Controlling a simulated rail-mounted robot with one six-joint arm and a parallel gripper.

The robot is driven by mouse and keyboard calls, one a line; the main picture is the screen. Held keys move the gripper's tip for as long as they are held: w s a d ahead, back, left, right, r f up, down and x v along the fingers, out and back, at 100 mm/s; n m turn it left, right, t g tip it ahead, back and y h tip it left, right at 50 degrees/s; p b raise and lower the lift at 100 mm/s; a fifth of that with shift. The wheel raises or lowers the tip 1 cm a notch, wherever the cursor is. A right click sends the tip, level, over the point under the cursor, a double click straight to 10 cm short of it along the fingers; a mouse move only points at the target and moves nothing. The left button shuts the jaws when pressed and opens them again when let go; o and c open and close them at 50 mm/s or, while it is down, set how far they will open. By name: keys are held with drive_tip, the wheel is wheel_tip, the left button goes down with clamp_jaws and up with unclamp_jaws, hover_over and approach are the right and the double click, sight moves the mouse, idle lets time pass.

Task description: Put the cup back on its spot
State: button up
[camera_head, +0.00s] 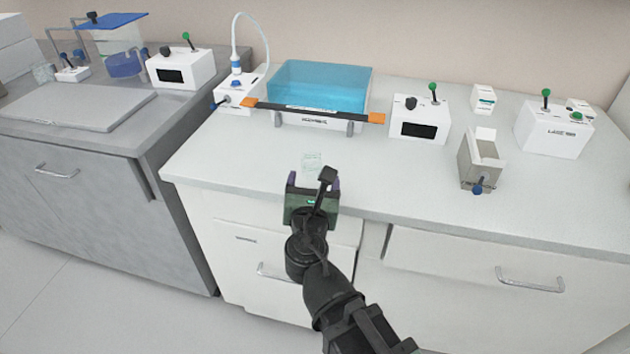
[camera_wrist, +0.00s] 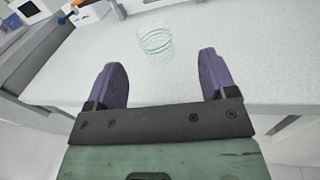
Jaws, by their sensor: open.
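A clear glass cup with thin green lines (camera_head: 312,161) stands on the white counter near its front edge; it is faint in the head view. In the wrist view the cup (camera_wrist: 156,43) is ahead of my gripper, about midway between the fingers and apart from them. My gripper (camera_head: 314,182) is at the counter's front edge, just in front of the cup. Its two purple fingers (camera_wrist: 162,78) are spread wide with nothing between them. I cannot tell which place is the cup's spot.
Behind the cup stands a blue-lidded bath (camera_head: 320,86) with an orange-ended black bar. A white box with a green lever (camera_head: 420,120) and a metal block (camera_head: 480,160) stand to the right. The counter around the cup is clear.

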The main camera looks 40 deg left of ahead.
sight(312, 151)
drive_tip(key=shift+n, duration=0.7)
drive_tip(key=x, duration=0.7)
drive_tip(key=a+x, duration=0.1)
drive_tip(key=x, duration=0.2)
drive_tip(key=shift+s+a+r, duration=0.1)
drive_tip(key=shift+s, duration=0.05)
drive_tip(key=c, duration=1.1)
